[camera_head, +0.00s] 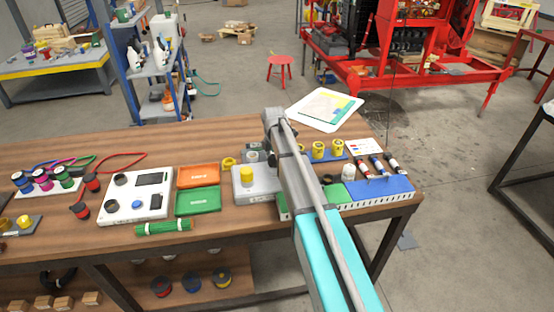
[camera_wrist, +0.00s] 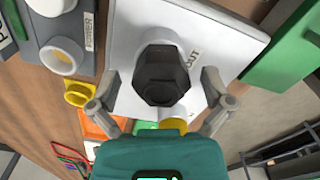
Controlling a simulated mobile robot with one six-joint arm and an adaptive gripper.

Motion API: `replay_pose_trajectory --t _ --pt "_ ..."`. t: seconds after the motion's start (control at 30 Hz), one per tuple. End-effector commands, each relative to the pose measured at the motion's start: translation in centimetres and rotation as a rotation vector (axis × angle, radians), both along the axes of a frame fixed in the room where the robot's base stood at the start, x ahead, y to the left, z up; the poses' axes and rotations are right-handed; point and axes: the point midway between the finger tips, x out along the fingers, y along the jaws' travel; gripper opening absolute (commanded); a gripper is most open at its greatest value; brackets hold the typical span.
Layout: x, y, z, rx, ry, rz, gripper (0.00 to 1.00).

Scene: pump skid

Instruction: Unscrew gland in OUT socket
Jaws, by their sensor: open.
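A black hexagonal gland (camera_wrist: 163,78) stands in a round grey collar on a pale grey block (camera_wrist: 215,30) marked OUT in the wrist view. My gripper (camera_wrist: 161,88) is open, with one finger on each side of the gland and visible gaps between. Whether the fingertips are level with the hexagon I cannot tell. A yellow-ended part (camera_wrist: 174,125) shows below the gland, partly covered by my gripper. In the head view the pale grey block (camera_head: 243,192) with its yellow part (camera_head: 247,173) stands beside my arm, which hides the gland and my fingers.
Orange (camera_head: 198,176) and green (camera_head: 197,201) trays lie left of the block, with a white panel (camera_head: 133,198) beyond them. A blue tray (camera_head: 385,188) lies to the right. A yellow ring (camera_wrist: 78,93) is close to my left finger. Bare tabletop shows behind the trays.

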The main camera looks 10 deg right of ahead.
Motion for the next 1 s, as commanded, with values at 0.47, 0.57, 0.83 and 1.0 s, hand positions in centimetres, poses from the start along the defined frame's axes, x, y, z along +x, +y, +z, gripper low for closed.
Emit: replay_pose_trajectory --t 0.47,0.57,0.83,1.0 --pt "-0.01 0.02 0.00 0.000 0.000 -0.187 1.00" --pt "0.01 0.01 0.00 0.000 0.000 -0.186 1.00" --pt "-0.01 0.02 0.00 0.000 0.000 -0.185 0.50" --pt "0.02 0.03 0.00 0.000 0.000 -0.184 0.21"
